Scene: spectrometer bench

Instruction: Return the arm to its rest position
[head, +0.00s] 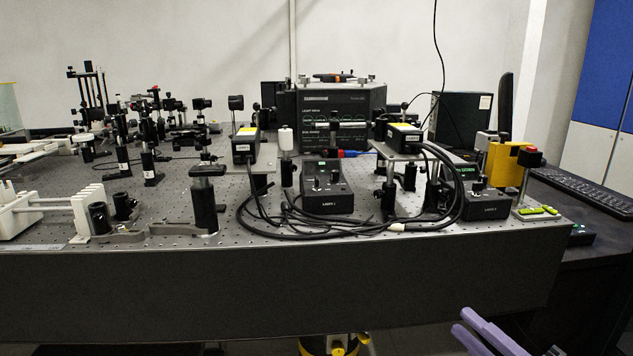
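My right gripper (462,320) shows at the bottom right, in front of the bench and below its top edge. Its two purple fingers point up and left with a gap between them. Nothing shows between them, so it looks open and empty. The rest of the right arm is cut off by the frame's lower edge. My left gripper and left arm are not in view.
The optical bench (260,290) spans the view, its dark front side facing me. A side desk with a keyboard (582,190) is at right.

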